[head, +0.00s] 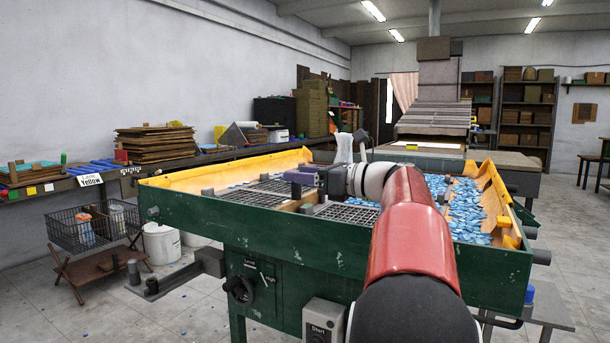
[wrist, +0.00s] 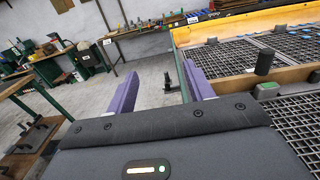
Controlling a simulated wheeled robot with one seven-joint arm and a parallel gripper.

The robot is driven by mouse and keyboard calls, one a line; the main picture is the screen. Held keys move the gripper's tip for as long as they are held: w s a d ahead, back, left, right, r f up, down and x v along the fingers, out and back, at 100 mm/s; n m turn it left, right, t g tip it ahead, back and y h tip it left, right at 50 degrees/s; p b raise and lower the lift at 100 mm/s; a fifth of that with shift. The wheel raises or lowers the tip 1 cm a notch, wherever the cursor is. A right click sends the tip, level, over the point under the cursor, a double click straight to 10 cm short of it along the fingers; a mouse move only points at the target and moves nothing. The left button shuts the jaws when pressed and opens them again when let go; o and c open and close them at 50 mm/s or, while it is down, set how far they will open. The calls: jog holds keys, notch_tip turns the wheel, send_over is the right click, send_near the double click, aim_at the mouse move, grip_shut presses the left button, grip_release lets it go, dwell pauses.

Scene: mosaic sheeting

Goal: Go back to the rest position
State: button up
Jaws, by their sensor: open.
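My gripper (wrist: 158,92) shows in the wrist view with its two purple fingers spread apart and nothing between them. In the head view my gripper (head: 298,178) is over the left part of the green machine table (head: 262,232), above its mesh grids. The red and white arm reaches in from the front and hides part of the table's middle. In the wrist view the right finger is near the table's green side edge, and the left finger is over the open floor side.
Blue mosaic pieces (head: 466,210) lie in the table's right part. Yellow guards (head: 490,185) line its edges. A dark mesh grid (wrist: 285,115) and a black knob (wrist: 264,62) show in the wrist view. A long bench (head: 75,182) runs along the left wall. A wire basket (head: 92,228) stands below it.

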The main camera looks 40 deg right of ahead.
dwell(0.3)
jog(key=s+a+f+n+g+h, duration=0.15)
jog(key=a+f+n+g, duration=0.4)
jog(key=a, duration=0.65)
jog(key=s+a+f+n+g, duration=0.2)
jog(key=s+a+f+n, duration=0.1)
jog(key=a+f+n, duration=0.55)
jog(key=s+a+f+n+g+h, duration=0.1)
jog(key=s+a+f+n+h, duration=0.2)
jog(key=s+f+n, duration=0.5)
jog(key=s+a+f+n+g+h, duration=0.2)
jog(key=s+a+f+n, duration=0.3)
jog(key=s+f+n, duration=0.4)
jog(key=shift+s+a+f+h, duration=0.3)
jog(key=shift+s+h, duration=0.15)
jog(key=shift+s, duration=0.1)
